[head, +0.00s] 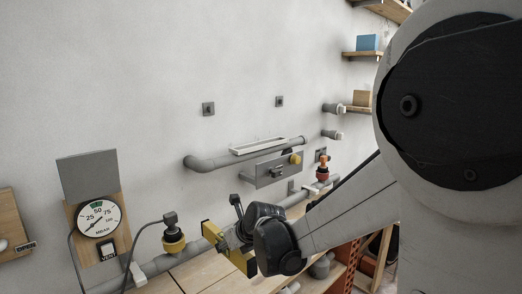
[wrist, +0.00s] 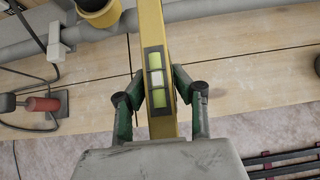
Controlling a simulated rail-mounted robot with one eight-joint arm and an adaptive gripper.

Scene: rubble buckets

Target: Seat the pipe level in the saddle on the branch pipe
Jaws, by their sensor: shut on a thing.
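The yellow pipe level (wrist: 150,35) is a long bar with a green vial (wrist: 157,80). My gripper (wrist: 161,98) is shut on it, with a dark green finger on each side. In the head view the level (head: 218,238) shows in front of my gripper (head: 243,232), overlapping the large lower pipe. A grey branch pipe (head: 212,162) runs along the wall, above and behind my gripper. A pale open channel (head: 258,146), which looks like the saddle, sits along its top and is empty. The level is apart from it, lower and to the left.
A pressure gauge (head: 98,217) stands at the left. A yellow-collared fitting (head: 173,240) sits on the lower pipe, with a cable. A grey plate with a yellow knob (head: 295,158) is below the branch pipe. A red-handled tool (wrist: 42,104) lies on the wooden bench (wrist: 85,95).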

